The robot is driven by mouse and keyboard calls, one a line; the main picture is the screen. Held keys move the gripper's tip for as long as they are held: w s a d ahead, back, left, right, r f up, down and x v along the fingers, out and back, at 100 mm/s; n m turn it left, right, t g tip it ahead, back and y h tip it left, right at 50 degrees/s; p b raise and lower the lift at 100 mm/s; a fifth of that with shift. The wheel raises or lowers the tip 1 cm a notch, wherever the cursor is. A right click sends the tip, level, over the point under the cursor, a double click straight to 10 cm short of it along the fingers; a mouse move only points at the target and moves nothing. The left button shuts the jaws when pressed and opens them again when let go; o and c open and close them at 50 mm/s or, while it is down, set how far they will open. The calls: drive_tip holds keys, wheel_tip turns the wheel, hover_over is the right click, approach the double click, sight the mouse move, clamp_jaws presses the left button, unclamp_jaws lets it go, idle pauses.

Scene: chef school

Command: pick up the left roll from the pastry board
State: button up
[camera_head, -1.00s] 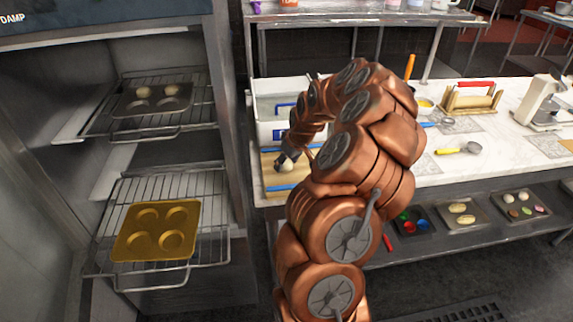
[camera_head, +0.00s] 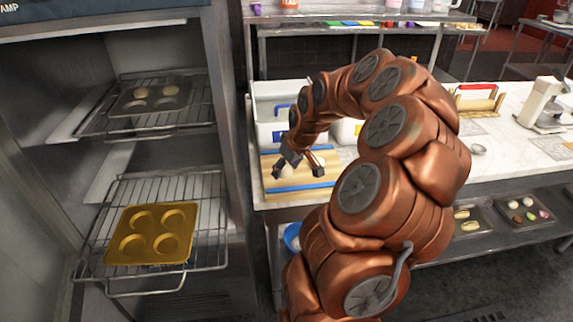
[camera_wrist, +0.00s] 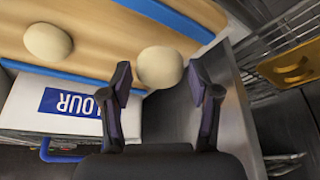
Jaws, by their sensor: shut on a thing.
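My gripper (camera_head: 297,171) is at the left end of the pastry board (camera_head: 300,180), shut on the left roll (camera_head: 287,173). The roll is pale and rounded. In the wrist view it sits between the two dark fingers of my gripper (camera_wrist: 159,85), where the left roll (camera_wrist: 160,66) overlaps the board's edge. I cannot tell whether it is clear of the board. A second pale roll (camera_wrist: 48,41) lies on the wooden board, apart from my gripper.
Blue strips (camera_head: 295,187) run along the board. A white flour bin (camera_wrist: 65,107) stands beside it. To the left, an open cabinet holds wire racks with a golden four-cup tin (camera_head: 151,234) and a darker tin (camera_head: 150,100).

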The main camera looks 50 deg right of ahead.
drive_tip(key=s+a+r+b, duration=0.1)
drive_tip(key=s+a+b, duration=0.2)
drive_tip(key=s+a, duration=0.3)
drive_tip(key=shift+s+a, duration=0.4)
drive_tip(key=shift+a, duration=0.25)
